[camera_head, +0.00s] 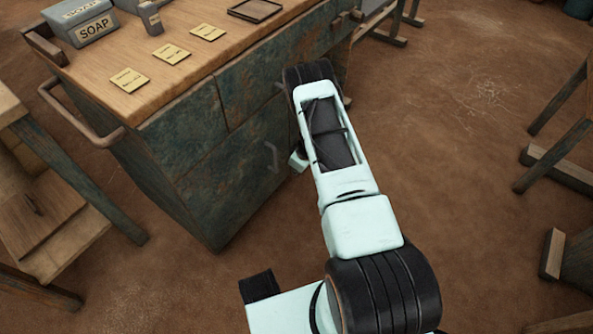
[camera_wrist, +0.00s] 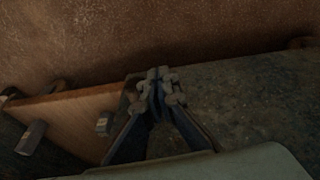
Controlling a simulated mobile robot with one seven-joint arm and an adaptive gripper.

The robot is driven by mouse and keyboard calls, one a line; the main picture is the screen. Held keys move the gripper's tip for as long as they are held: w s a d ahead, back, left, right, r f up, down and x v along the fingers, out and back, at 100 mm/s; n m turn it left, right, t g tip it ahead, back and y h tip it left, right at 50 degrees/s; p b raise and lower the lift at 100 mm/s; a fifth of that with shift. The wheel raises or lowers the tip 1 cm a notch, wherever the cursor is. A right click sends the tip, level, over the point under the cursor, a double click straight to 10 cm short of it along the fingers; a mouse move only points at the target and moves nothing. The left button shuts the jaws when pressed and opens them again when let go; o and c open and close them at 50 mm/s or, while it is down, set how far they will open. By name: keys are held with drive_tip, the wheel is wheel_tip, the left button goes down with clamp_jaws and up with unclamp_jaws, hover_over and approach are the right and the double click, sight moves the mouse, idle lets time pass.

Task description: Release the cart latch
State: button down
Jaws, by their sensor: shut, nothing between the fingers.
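The cart (camera_head: 200,145) has worn blue-green panels and a wooden top (camera_head: 165,35). My arm reaches over its right-hand side in the head view and hides part of that face; my gripper is hidden there behind the arm. In the wrist view my gripper (camera_wrist: 160,82) is shut and empty, its tips close to a dark patinated cart panel (camera_wrist: 250,100). A wooden board (camera_wrist: 75,115) with two small grey metal pieces, one left (camera_wrist: 32,137) and one nearer my fingers (camera_wrist: 104,123), lies left of the fingers. I cannot tell which part is the latch, or whether the fingers touch anything.
A grey soap box (camera_head: 80,20), several cards (camera_head: 172,54) and a dark tray (camera_head: 255,10) lie on the top. A push handle (camera_head: 85,125) sticks out left. Wooden frames stand left (camera_head: 75,190) and right (camera_head: 555,160). The brown floor (camera_head: 460,180) right of the arm is clear.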

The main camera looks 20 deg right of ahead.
idle(0.4)
drive_tip(key=shift+r+p, duration=0.5)
drive_tip(key=shift+r, duration=0.35)
drive_tip(key=s+a+r+p, duration=0.3)
drive_tip(key=s+a+r, duration=0.3)
drive_tip(key=s+a, duration=0.2)
drive_tip(key=shift+s+r, duration=0.15)
drive_tip(key=shift+s, duration=0.55)
idle(0.3)
